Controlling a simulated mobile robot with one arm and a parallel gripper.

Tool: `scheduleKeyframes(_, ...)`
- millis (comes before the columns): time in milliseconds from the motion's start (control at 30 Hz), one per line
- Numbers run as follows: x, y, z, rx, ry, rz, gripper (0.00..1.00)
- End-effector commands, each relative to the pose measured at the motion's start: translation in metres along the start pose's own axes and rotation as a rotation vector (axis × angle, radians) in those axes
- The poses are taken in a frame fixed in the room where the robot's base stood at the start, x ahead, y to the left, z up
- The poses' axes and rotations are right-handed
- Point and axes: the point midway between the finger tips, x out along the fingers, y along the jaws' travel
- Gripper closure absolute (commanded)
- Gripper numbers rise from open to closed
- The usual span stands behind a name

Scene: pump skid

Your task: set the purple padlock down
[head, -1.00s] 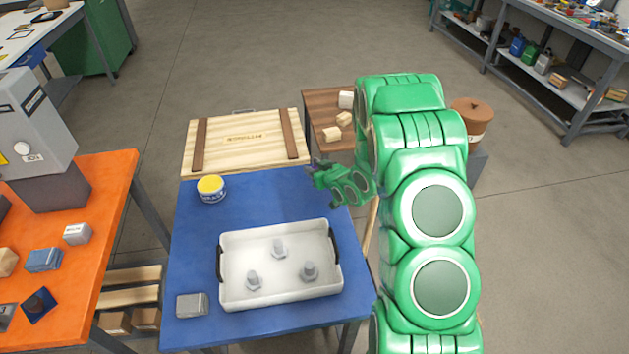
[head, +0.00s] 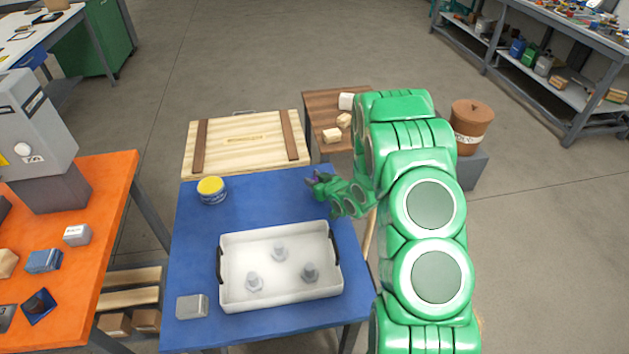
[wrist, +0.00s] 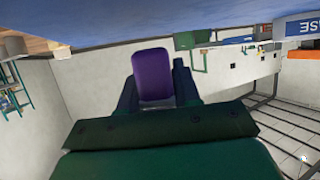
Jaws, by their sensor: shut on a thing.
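The purple padlock (wrist: 152,76) shows in the wrist view as a rounded purple block between the two dark green fingers. My gripper (head: 314,178) is shut on it. In the head view my gripper is over the far right part of the blue table (head: 255,205); the padlock is too small there to make out clearly. In the wrist view the blue surface lies along the top edge, and a gap shows between it and the padlock. The padlock's shackle is hidden.
A white tray (head: 232,300) with several grey bolts stands on the blue table. A yellow-topped tin (head: 211,190) is at the back left and a grey block (head: 192,306) at the front left. A wooden lid (head: 245,155) lies behind. The table between tin and gripper is clear.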

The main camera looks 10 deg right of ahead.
Motion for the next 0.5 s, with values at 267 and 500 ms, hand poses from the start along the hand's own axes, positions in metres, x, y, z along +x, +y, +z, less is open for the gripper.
scheduleKeyframes(267, 0.0025, -0.0002, 0.0069, 0.001, -0.001, -0.001, 1.00)
scheduleKeyframes(500, 0.0043, -0.0003, 0.0113, 0.000, -0.002, 0.000, 1.00)
